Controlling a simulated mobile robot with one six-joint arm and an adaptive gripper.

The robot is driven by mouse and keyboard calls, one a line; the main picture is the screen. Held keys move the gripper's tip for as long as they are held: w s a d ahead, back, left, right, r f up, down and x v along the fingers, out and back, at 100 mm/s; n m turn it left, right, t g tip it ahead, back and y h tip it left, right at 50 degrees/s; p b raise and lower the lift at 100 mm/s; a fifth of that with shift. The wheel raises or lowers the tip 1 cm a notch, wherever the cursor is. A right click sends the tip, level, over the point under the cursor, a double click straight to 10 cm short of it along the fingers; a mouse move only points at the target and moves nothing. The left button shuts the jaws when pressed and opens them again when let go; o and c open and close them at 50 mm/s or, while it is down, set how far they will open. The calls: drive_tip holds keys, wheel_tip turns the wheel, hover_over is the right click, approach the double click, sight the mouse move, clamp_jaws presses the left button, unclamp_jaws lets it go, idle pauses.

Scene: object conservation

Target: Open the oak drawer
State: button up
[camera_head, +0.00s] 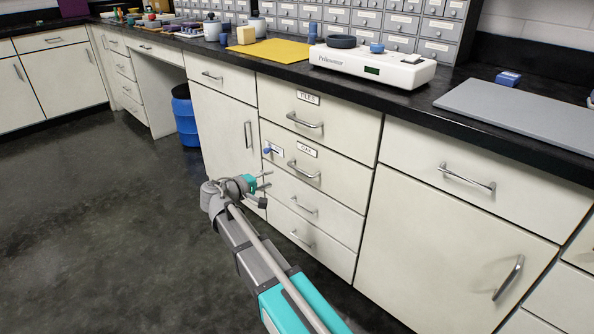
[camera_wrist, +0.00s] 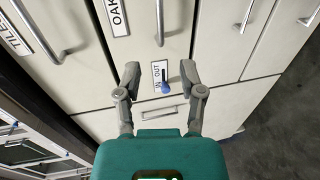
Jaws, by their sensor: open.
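The oak drawer (camera_head: 335,172) is a cream front with an "OAK" label (camera_head: 307,149) and a metal bar handle (camera_head: 304,169). It looks shut, flush with its neighbours. At its left end is a small "IN OUT" plate (camera_wrist: 159,72) with a blue knob (camera_wrist: 166,88), also seen in the head view (camera_head: 267,150). My gripper (camera_head: 266,187) is open and empty, in front of the drawers. In the wrist view its fingers (camera_wrist: 158,76) are either side of the plate and knob; I cannot tell any contact. The handle (camera_wrist: 159,18) lies beyond the fingertips there.
The "TILES" drawer (camera_head: 345,123) is above, and lower drawers (camera_head: 310,208) are below. Cabinet doors flank the stack. The black counter (camera_head: 290,70) holds a white device (camera_head: 370,64) and a yellow mat (camera_head: 275,50). The dark floor (camera_head: 110,230) is clear at left.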

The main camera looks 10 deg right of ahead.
sight(297, 168)
drive_tip(key=b+x, duration=0.2)
drive_tip(key=x, duration=1.1)
drive_tip(key=shift+w+d+b, duration=0.15)
drive_tip(key=shift+d+b, duration=0.05)
drive_tip(key=shift+b, duration=0.2)
clamp_jaws()
